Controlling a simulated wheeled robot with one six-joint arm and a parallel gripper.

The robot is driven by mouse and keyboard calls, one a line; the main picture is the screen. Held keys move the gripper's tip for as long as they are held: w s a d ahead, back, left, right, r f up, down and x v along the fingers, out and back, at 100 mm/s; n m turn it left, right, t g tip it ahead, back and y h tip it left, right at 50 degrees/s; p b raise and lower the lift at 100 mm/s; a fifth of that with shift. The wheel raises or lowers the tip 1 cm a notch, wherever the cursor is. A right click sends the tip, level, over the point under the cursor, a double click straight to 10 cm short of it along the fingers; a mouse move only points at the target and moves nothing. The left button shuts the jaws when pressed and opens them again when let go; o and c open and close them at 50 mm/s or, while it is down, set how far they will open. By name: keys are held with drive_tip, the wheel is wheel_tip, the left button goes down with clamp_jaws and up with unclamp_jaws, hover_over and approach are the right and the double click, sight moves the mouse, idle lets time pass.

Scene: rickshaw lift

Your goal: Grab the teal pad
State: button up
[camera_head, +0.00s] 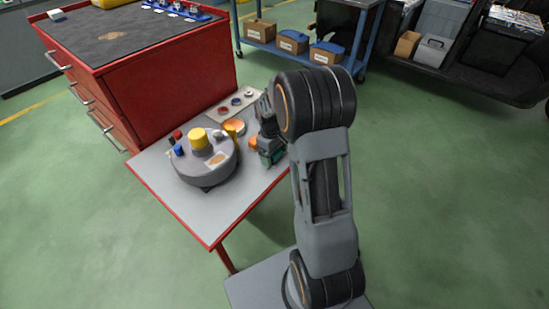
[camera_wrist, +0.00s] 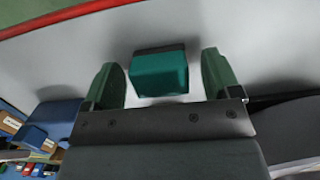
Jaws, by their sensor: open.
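The teal pad (camera_wrist: 160,72) is a small block on the grey tabletop. In the wrist view it lies between the two dark green fingers of my gripper (camera_wrist: 161,62), with a visible gap on each side. My gripper is open and holds nothing. In the head view my gripper (camera_head: 268,150) is low over the right edge of the small red-edged table (camera_head: 217,215). A teal patch shows by the fingers there, and the arm partly hides that spot.
A round grey stand (camera_head: 207,168) with a yellow cylinder (camera_head: 200,138) and small coloured pieces is left of my gripper. Orange pieces and a pale board (camera_head: 223,109) lie close behind. A red drawer cabinet (camera_head: 165,85) adjoins the table.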

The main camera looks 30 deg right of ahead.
drive_tip(key=shift+f, duration=0.15)
drive_tip(key=shift+c, duration=0.2)
drive_tip(key=c, duration=1)
drive_tip(key=shift+o, duration=0.2)
